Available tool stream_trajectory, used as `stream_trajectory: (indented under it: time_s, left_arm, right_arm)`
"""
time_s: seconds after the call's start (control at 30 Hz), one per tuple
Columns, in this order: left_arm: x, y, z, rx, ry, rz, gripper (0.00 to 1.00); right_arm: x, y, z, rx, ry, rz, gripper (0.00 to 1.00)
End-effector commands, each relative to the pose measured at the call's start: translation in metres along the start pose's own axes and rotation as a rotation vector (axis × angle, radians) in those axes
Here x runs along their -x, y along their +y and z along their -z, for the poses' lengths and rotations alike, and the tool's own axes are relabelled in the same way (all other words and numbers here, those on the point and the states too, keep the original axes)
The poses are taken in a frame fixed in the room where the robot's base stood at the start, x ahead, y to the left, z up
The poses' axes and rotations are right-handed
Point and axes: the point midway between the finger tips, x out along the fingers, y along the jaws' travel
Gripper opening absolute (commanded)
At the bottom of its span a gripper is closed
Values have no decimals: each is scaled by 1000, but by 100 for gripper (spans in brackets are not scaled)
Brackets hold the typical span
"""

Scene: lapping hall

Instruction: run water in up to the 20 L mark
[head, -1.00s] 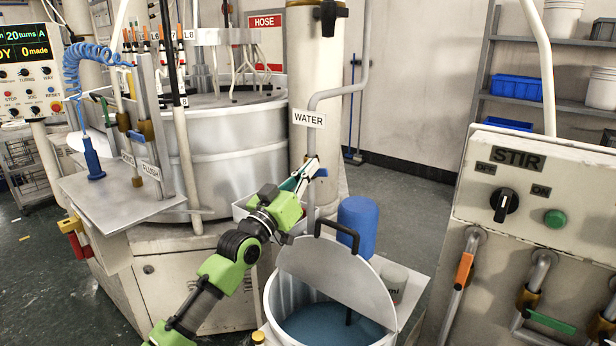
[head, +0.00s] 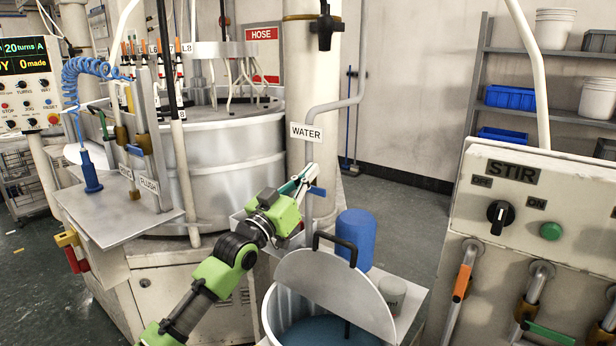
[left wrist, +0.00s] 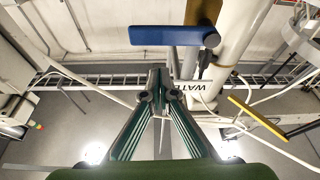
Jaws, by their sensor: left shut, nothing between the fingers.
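The pipe labelled WATER (head: 306,132) runs down beside the white column. A blue valve handle (head: 317,191) shows on it. The handle also shows large near the top of the left wrist view (left wrist: 165,35). My left gripper (head: 308,174) is shut and empty, its fingertips close to the handle. In the left wrist view its fingertips (left wrist: 159,78) meet below the handle in the picture; whether they touch it I cannot tell. The white tub (head: 274,315) stands below with bluish liquid (head: 318,332) in it, partly covered by a grey half lid (head: 335,292). No 20 L mark is visible. My right gripper is out of view.
A blue canister (head: 356,238) and a small grey beaker (head: 392,293) stand beside the tub. The STIR panel (head: 570,200) is at the right, with several valve handles below it. The lapping machine (head: 235,150) stands behind my left arm. Open floor lies behind the canister.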

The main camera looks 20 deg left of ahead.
Motion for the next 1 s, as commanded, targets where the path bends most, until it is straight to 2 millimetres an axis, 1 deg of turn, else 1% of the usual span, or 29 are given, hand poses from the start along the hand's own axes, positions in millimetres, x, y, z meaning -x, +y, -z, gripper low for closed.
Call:
stream_trajectory:
  time_s: [0.03,0.07,0.3,0.4,0.5,0.7,1.0]
  left_arm:
    - [3,0,4,1,-2,1,0]
    - [13,-1,-2,1,-4,1,0]
    - [65,-2,-1,-2,-1,1,0]
    - [81,-3,0,-2,-2,1,0]
    - [91,-3,1,-1,-1,1,0]
    - [99,-3,3,-1,0,0,0]
    - [99,-3,4,-1,1,1,0]
  right_arm:
    - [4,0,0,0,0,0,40]
    - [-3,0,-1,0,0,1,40]
    - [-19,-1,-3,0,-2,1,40]
    - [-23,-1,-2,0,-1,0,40]
    - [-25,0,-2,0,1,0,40]
    - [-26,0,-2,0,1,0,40]
    - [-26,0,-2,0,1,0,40]
